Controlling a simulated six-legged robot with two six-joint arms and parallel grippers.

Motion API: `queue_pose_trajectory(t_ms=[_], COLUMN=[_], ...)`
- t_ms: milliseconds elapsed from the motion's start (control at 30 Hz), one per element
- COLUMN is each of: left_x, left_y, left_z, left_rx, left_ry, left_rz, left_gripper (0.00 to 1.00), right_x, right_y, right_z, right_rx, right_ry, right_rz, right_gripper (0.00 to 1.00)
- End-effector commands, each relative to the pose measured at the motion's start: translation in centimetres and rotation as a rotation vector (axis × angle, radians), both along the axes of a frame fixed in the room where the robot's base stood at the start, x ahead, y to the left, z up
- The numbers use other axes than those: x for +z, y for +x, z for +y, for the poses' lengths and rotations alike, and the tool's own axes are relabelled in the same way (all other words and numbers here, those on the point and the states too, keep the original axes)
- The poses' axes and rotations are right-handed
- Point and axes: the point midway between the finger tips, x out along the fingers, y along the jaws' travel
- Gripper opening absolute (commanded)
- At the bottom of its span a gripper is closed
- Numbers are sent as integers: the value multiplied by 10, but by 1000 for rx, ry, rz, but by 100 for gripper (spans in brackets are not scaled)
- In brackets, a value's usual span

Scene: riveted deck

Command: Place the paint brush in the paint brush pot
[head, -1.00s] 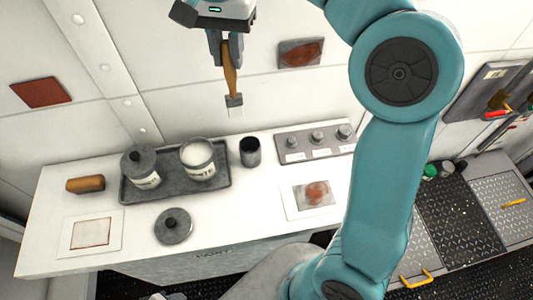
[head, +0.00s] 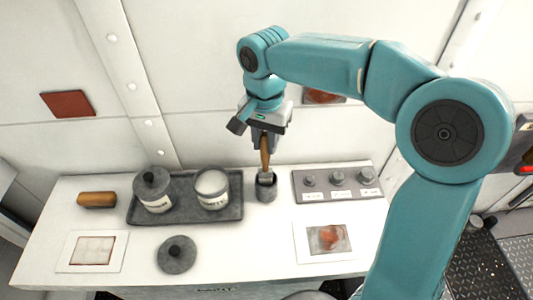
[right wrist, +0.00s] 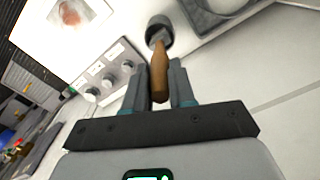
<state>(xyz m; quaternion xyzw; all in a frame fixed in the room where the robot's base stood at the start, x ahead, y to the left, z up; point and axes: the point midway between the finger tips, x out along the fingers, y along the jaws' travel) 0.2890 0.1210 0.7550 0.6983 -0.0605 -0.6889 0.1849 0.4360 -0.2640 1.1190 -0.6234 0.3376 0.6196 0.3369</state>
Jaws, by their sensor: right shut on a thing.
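The paint brush (head: 265,158) has a wooden handle and hangs about upright, bristles down. My right gripper (head: 264,138) is shut on its handle, above the dark grey brush pot (head: 266,192), which stands upright on the white bench. The brush's lower end overlaps the pot's mouth and seems to be inside it; the bristles are hidden. In the right wrist view the handle (right wrist: 160,78) sits between the fingers (right wrist: 160,88), and its far end meets the pot (right wrist: 158,24). My left gripper is not in view.
A dark tray (head: 184,215) with a lidded can (head: 153,192) and an open can of white paint (head: 213,190) is left of the pot. A knob panel (head: 337,183) is close on the right. A loose lid (head: 176,254) lies in front.

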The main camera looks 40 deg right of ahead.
Motion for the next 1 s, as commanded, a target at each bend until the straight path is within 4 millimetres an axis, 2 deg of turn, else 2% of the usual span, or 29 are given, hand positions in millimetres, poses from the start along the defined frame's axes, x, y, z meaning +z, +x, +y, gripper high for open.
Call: queue_pose_trajectory(t_ms=[300, 700, 733, 800, 1000], left_x=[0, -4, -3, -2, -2], left_y=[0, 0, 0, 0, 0], left_z=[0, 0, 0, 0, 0], left_rx=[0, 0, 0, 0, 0], left_ry=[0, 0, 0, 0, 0], left_rz=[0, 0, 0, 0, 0], left_gripper=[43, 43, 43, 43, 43], right_x=[-43, -49, -48, -47, -47], right_y=[-1, -1, -1, -1, -1], right_z=[-3, -2, -2, -2, -2], right_rx=[-1, -1, -1, -1, -1], right_ry=[-1, 0, 0, -1, -1], right_rz=[3, 0, 0, 1, 1], right_gripper=[0, 0, 34, 50, 50])
